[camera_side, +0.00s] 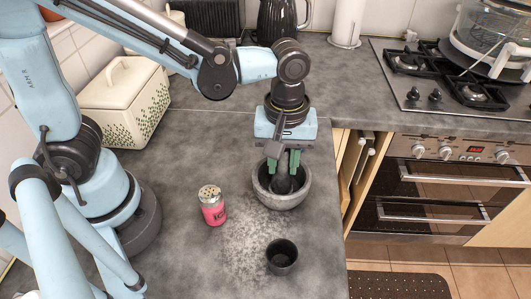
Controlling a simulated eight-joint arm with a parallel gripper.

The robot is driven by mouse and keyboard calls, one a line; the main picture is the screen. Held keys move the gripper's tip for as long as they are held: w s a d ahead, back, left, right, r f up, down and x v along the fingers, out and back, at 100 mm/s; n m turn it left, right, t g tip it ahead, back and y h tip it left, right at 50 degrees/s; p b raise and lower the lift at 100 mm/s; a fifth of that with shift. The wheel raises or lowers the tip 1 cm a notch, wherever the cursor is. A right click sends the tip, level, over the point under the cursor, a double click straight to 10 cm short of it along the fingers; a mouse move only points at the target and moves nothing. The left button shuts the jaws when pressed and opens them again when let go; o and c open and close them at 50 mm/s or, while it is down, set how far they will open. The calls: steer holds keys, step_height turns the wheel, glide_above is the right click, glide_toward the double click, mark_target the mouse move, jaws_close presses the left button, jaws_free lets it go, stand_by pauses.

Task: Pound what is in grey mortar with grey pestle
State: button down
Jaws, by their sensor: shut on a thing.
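The grey mortar (296,196) stands on the grey counter near its right edge. My gripper (283,165) is directly above it, pointing down, with its green fingers shut on the dark grey pestle (284,184). The pestle is roughly upright and its lower part is inside the mortar bowl. Whether the pestle touches the bottom cannot be told. The contents of the mortar are hidden by the pestle, the fingers and the rim.
A pink shaker with a metal lid (212,206) stands left of the mortar. A small dark cup (282,256) stands in front. White powdery specks (253,228) lie on the counter between them. A cream bread bin (124,101) is back left. The counter's right edge is close.

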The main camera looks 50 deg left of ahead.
steer(key=shift+r, duration=0.55)
steer(key=shift+f, duration=0.5)
stand_by(0.4)
steer(key=shift+r, duration=0.5)
steer(key=shift+r, duration=4.15)
steer(key=shift+s, duration=0.1)
